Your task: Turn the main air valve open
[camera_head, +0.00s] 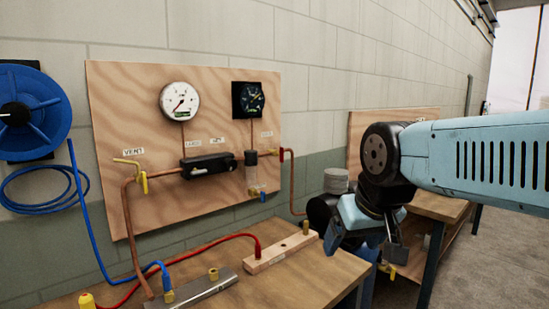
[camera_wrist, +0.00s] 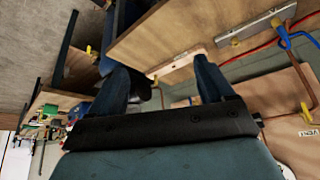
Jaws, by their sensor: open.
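A small red handle (camera_head: 281,155) sits on the line at the panel's right edge. A yellow-handled valve (camera_head: 144,182) is at the left, near the VENT label (camera_head: 134,151). I cannot read which valve is marked as the main one. My gripper (camera_head: 366,243) is open, to the right of the panel and apart from the valves. In the wrist view its two fingers (camera_wrist: 160,65) are spread with nothing held between them.
A white gauge (camera_head: 179,101) and a black gauge (camera_head: 248,99) are on the panel. Below is a wooden bench (camera_head: 310,270) with a metal manifold (camera_head: 205,287), a wooden block (camera_head: 280,252) and red and blue hoses. A blue hose reel (camera_head: 35,112) hangs at left.

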